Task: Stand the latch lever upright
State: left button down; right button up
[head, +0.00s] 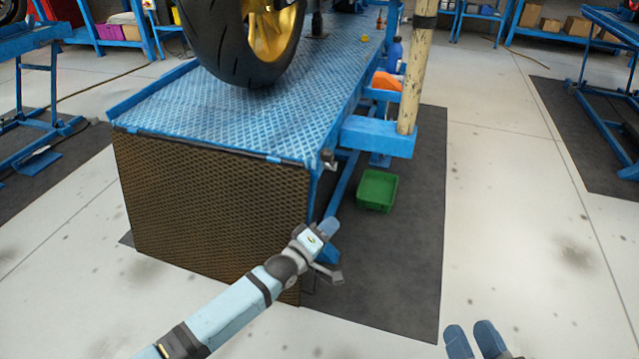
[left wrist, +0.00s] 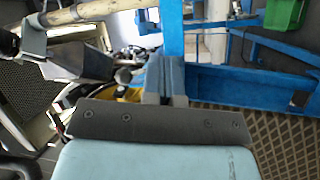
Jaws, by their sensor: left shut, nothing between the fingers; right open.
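My left gripper (head: 328,228) is shut and empty, low beside the front right corner of the blue lift table (head: 225,125). Its closed fingertips also show in the left wrist view (left wrist: 166,75), in front of blue frame parts. I cannot clearly make out the latch lever. A small grey metal fitting (head: 327,159) sits at the table's front right corner, above my left gripper and apart from it; whether it is the lever, I cannot tell. My right gripper (head: 475,342) is open and empty at the bottom right, over bare floor.
A green bin (head: 377,190) stands on the dark mat (head: 400,270) right of the table. A blue side bracket (head: 378,136) and a pale post (head: 415,75) stick up near it. A motorcycle wheel (head: 235,45) rests on the table.

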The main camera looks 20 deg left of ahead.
pick_arm(q)
jog(key=s+a+r+n+t+y+b, duration=0.25)
jog(key=a+n+t, duration=0.25)
jog(key=a, duration=0.3)
jog(key=b, duration=0.3)
send_near(324, 161)
jog(key=shift+y, duration=0.25)
jog(key=x, duration=0.7)
jog(key=shift+w+d, duration=0.1)
jog(key=shift+w, duration=0.2)
pick_arm(e)
jog(key=f, duration=0.1)
jog(key=a+f+g+y, duration=0.1)
jog(key=f, duration=0.1)
jog(key=shift+s+f+n, duration=0.15)
jog(key=shift+f+n, duration=0.05)
jog(key=shift+n, duration=0.1)
pick_arm(q)
jog(key=shift+r+p, duration=0.1)
jog(key=shift+p, duration=0.2)
